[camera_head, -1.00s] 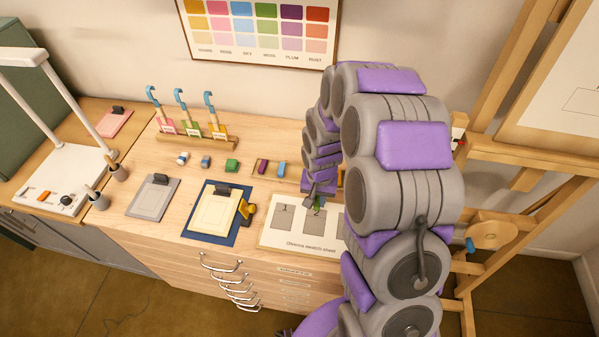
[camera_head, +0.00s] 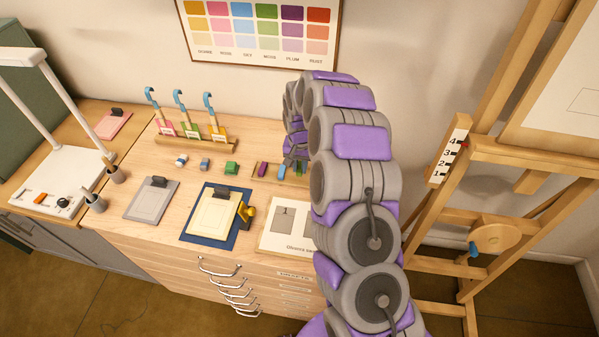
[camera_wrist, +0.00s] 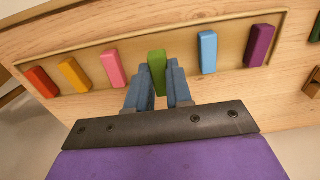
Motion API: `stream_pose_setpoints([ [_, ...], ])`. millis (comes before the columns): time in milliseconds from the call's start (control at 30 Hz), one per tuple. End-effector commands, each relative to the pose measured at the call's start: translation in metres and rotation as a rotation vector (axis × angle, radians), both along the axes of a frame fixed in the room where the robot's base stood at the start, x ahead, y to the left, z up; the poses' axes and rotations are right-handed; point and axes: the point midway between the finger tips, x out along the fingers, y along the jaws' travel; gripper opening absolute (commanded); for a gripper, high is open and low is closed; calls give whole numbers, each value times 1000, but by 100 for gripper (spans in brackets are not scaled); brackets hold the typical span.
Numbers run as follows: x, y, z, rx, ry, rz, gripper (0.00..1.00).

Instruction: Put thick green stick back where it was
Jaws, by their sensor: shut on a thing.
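My gripper (camera_wrist: 156,78) is shut on the green stick (camera_wrist: 157,62), which stands out past the fingertips in the wrist view. The stick is over the wooden tray (camera_wrist: 183,53), in the gap between the pink stick (camera_wrist: 114,68) and the light blue stick (camera_wrist: 208,50). Whether it touches the tray floor or is held just above it I cannot tell. In the head view my arm hides the held stick and most of the tray. The purple stick (camera_head: 262,169) and the blue stick (camera_head: 281,172) show at the tray's left end there.
The tray also holds red (camera_wrist: 42,82) and orange (camera_wrist: 74,75) sticks. A dark green block (camera_head: 232,168) lies left of the tray. The swatch sheet (camera_head: 270,240) lies in front, partly behind my arm. A clipboard (camera_head: 212,215) lies to its left. An easel (camera_head: 520,150) stands right.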

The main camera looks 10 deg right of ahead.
Motion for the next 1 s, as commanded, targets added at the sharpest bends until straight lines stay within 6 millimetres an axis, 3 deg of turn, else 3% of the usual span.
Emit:
stream_pose_setpoints([
  [167,2,0,-6,1,3,1,0],
  [400,1,1,-36,-1,6,1,0],
  [600,2,1,-36,-1,4,1,0],
  [633,2,0,-36,-1,4,1,23],
  [867,2,0,-36,-1,4,1,45],
  [1000,2,0,-36,0,3,1,46],
])
